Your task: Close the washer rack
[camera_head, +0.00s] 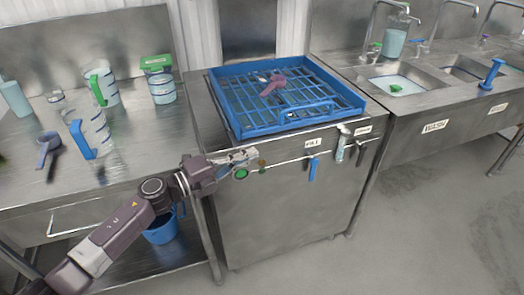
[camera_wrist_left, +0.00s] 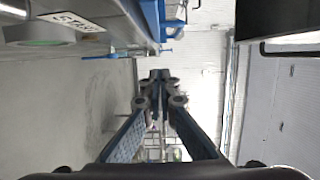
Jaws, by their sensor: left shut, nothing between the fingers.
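The blue washer rack (camera_head: 240,128) is a square grid tray with raised rims. It lies on top of the steel washer cabinet (camera_head: 285,200) in the middle of the head view, with a bar handle along its front side. A dark red scoop (camera_head: 272,85) lies on the grid. My left gripper (camera_head: 250,154) is just in front of the rack's near left corner, beside the cabinet's front edge, apart from the rack as far as I can tell. In the left wrist view its fingers (camera_wrist_left: 160,78) meet at the tips with nothing between them. My right gripper is not in view.
A green button (camera_head: 241,174) sits on the cabinet front near my left gripper. Blue and grey handles (camera_head: 314,168) hang at the front right. Measuring jugs (camera_head: 95,130) stand on the left counter (camera_head: 125,185). Sinks (camera_head: 405,78) are at right. The floor ahead is clear.

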